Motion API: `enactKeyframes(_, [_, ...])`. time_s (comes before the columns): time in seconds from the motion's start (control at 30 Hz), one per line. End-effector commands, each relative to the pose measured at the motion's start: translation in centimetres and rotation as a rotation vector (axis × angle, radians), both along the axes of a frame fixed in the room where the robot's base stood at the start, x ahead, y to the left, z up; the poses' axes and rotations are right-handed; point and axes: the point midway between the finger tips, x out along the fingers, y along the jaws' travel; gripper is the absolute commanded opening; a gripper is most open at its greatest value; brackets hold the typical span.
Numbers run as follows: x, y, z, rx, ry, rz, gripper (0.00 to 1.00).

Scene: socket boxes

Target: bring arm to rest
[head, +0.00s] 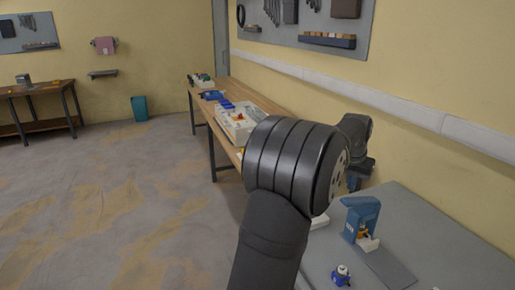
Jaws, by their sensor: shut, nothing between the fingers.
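My black arm rises from the bottom centre of the head view, with a large rounded joint in the middle. Further dark wrist parts of mine show behind it to the right. My gripper's fingers cannot be made out; they are hidden behind the arm or out of frame. No held object shows.
A grey table (440,235) at lower right bears a blue upright device (361,217) and a small blue-and-white item (341,275). A wooden bench (262,101) along the wall holds a white tray (233,132). The floor at left is clear.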

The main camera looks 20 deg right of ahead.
Motion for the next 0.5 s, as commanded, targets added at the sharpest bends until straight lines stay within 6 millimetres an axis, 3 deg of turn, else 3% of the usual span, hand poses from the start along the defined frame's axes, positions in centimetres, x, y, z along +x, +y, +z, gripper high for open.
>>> enactKeyframes(0.23, [0.0,0.0,-2.9,0.002,0.001,0.000,0.00])
enactKeyframes(0.5, [0.0,0.0,-3.4,0.001,0.001,0.000,0.00])
